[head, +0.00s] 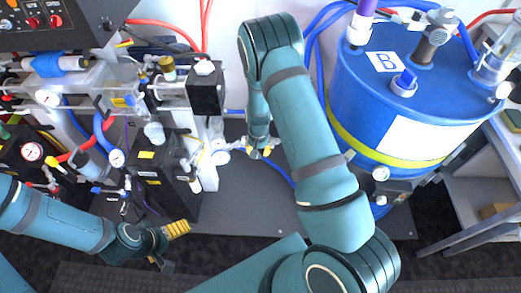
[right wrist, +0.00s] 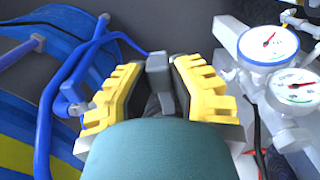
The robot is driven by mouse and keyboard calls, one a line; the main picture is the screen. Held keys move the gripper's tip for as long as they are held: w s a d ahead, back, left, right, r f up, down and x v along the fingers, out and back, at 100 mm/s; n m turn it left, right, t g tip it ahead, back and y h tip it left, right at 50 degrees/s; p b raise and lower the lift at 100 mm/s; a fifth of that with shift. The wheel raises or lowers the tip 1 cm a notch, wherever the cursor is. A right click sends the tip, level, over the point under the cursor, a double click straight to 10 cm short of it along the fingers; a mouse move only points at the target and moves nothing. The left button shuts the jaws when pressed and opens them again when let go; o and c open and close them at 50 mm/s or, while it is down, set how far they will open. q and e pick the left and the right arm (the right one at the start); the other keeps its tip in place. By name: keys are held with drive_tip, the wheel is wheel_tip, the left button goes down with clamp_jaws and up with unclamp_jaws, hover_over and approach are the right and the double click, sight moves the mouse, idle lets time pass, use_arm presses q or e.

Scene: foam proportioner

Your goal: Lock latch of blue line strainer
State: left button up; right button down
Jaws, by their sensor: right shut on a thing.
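My right gripper (head: 259,151) reaches down in the gap between the equipment on the left and the blue drum. In the right wrist view, its yellow ridged fingers (right wrist: 160,85) are shut on a small grey block (right wrist: 159,70). I cannot tell whether this block is the latch of the blue line strainer. My own teal wrist hides the lower part of the grip. The strainer body cannot be made out clearly.
A large blue drum (head: 425,110) marked B, with a yellow band, stands at the right. Two white gauges (right wrist: 268,44) sit close right of my right gripper. A blue hose (right wrist: 48,110) runs close on its left. A black box (head: 165,180) stands near my left gripper.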

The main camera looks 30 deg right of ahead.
drive_tip(key=shift+a+f, duration=0.1)
idle(0.5)
drive_tip(key=c, duration=0.8)
unclamp_jaws()
drive_tip(key=shift+w+r, duration=0.1)
drive_tip(key=shift+r, duration=0.35)
wheel_tip(320, 180, up, 11)
drive_tip(key=shift+r, duration=0.1)
